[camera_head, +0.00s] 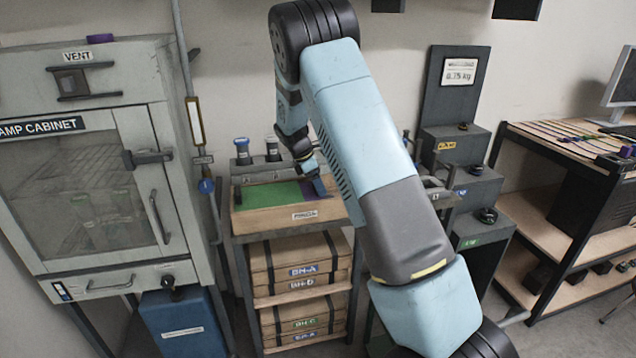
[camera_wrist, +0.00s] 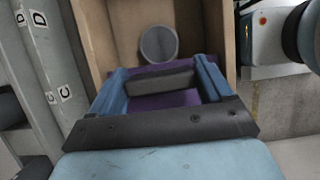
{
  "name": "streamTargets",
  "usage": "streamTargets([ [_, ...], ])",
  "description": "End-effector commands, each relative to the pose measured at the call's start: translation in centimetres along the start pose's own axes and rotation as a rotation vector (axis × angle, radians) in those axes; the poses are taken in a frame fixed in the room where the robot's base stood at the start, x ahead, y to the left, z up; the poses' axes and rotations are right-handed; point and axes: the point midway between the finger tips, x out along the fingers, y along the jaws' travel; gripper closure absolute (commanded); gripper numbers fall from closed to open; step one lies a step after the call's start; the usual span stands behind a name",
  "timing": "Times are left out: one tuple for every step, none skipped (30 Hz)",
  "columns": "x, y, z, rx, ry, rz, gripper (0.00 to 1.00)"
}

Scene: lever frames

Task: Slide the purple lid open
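The wooden box (camera_head: 262,222) stands on top of a small shelf rack, with a green surface (camera_head: 270,195) at the left of its top. The purple lid (camera_head: 325,207) shows at the right of the box top, partly hidden by my gripper (camera_head: 319,187). In the wrist view the purple lid (camera_wrist: 165,99) lies under my gripper (camera_wrist: 160,82), with a dark grey bar (camera_wrist: 160,82) across it. My two blue fingers stand wide apart, one by each end of the bar. Whether they touch it is unclear. A round grey disc (camera_wrist: 158,44) lies beyond the lid.
Labelled wooden boxes (camera_head: 300,260) fill the shelves below. A lamp cabinet (camera_head: 90,180) stands at the left. Stepped dark blocks (camera_head: 460,150) stand at the right, beside a wooden-shelved bench (camera_head: 560,150).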

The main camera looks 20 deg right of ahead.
Motion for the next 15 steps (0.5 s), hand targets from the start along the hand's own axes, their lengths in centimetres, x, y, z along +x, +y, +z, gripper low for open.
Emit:
streamTargets([
  [-0.03, 0.04, -0.01, 0.0, 0.0, 0.001, 0.28],
  [-0.03, 0.04, -0.01, 0.0, 0.0, 0.001, 0.31],
  [-0.04, 0.05, -0.01, 0.0, 0.0, 0.002, 0.34],
  [-0.04, 0.05, -0.01, 0.0, 0.0, 0.002, 0.37],
  [-0.04, 0.05, -0.01, 0.0, 0.0, 0.002, 0.4],
  [-0.05, 0.06, -0.01, 0.0, 0.0, 0.002, 0.44],
  [-0.05, 0.06, -0.01, 0.0, 0.0, 0.002, 0.47],
  [-0.06, 0.07, -0.01, 0.0, 0.0, 0.002, 0.5],
  [-0.06, 0.07, -0.01, 0.0, 0.0, 0.002, 0.54],
  [-0.06, 0.08, -0.01, 0.0, 0.0, 0.002, 0.56],
  [-0.07, 0.08, -0.01, 0.0, 0.0, 0.003, 0.59],
  [-0.07, 0.09, -0.01, 0.0, 0.0, 0.003, 0.63],
  [-0.07, 0.09, -0.02, 0.0, 0.0, 0.003, 0.66],
  [-0.08, 0.09, -0.01, 0.0, 0.0, 0.003, 0.69],
  [-0.08, 0.1, -0.01, 0.0, 0.0, 0.003, 0.73],
])
